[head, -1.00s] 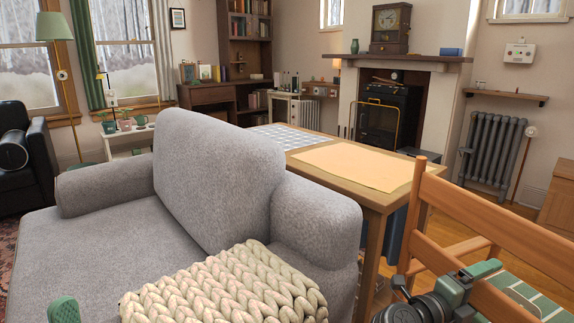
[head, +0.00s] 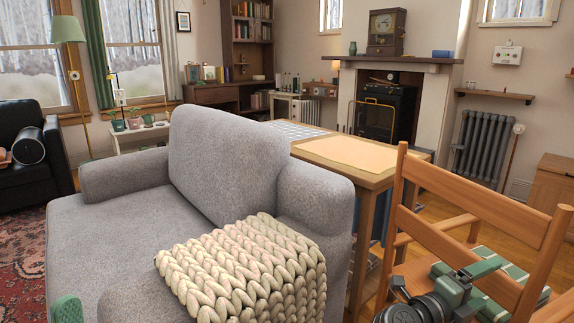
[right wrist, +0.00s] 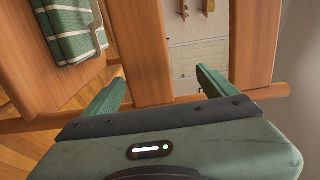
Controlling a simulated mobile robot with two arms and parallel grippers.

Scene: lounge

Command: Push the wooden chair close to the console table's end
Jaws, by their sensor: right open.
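The wooden chair (head: 475,198) stands at the right in the head view, its slatted back toward me. A green and white striped cloth (right wrist: 70,30) lies on its seat. The wooden console table (head: 362,235) is behind the sofa, its near end just left of the chair. A gap between them cannot be judged. My right gripper (head: 480,275) is at the chair's back. In the right wrist view it is open (right wrist: 160,88), with a wooden back piece of the chair between its fingers; contact is unclear. Only a green tip of my left gripper (head: 66,309) shows at the lower left.
A grey sofa (head: 120,225) with a chunky knitted throw (head: 245,265) fills the left and centre foreground. A peach mat (head: 347,152) lies on the table. A radiator (head: 480,148) and a wooden cabinet (head: 545,190) are beyond the chair. Some wooden floor is free there.

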